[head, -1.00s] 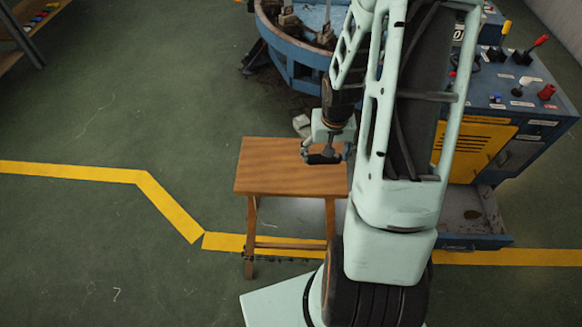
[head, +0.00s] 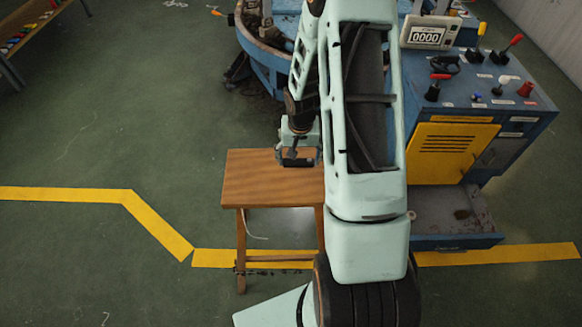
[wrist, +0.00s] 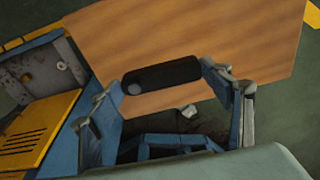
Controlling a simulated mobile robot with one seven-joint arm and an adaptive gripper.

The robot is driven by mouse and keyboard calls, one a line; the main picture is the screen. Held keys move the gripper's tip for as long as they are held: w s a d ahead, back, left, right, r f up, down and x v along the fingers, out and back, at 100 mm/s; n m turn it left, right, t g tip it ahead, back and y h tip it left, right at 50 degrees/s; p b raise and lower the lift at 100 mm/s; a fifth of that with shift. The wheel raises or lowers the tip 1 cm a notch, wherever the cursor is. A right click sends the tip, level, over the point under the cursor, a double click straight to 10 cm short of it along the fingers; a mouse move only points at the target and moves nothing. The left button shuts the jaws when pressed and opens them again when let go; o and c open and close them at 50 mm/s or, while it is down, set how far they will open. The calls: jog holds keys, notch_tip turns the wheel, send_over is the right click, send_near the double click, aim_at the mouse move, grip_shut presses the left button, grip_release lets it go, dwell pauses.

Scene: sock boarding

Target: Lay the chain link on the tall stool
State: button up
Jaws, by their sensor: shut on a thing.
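The tall stool (head: 258,182) has a brown wooden top and stands at the centre of the head view; its top (wrist: 245,45) fills much of the wrist view. My gripper (head: 298,160) is over the rear right part of the stool top. In the wrist view my gripper (wrist: 165,80) is shut on the chain link (wrist: 165,74), a dark, elongated piece with a round lighter spot at its left end. The link spans between the two fingertips, over the stool top. I cannot tell how high above the top it is. In the head view the link is hardly distinguishable from the gripper.
A blue machine with a yellow panel (head: 452,152) and levers stands right of the stool. A round blue frame (head: 272,55) is behind it. A yellow floor line (head: 75,194) runs past the stool. Open green floor lies to the left.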

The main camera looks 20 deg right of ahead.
aim_at(292, 162)
jog(key=w+f, duration=0.1)
jog(key=w+a+f, duration=0.1)
jog(key=shift+a+f, duration=0.3)
jog(key=shift+f, duration=0.1)
jog(key=shift+f+p, duration=0.3)
jog(key=shift+f, duration=1.35)
jog(key=shift+f, duration=0.15)
jog(key=o, duration=1.3)
jog(key=r, duration=0.4)
jog(key=s+r, duration=0.1)
jog(key=r, duration=0.7)
jog(key=shift+s+a+r, duration=0.1)
jog(key=shift+s+a, duration=0.2)
jog(key=shift+a, duration=0.1)
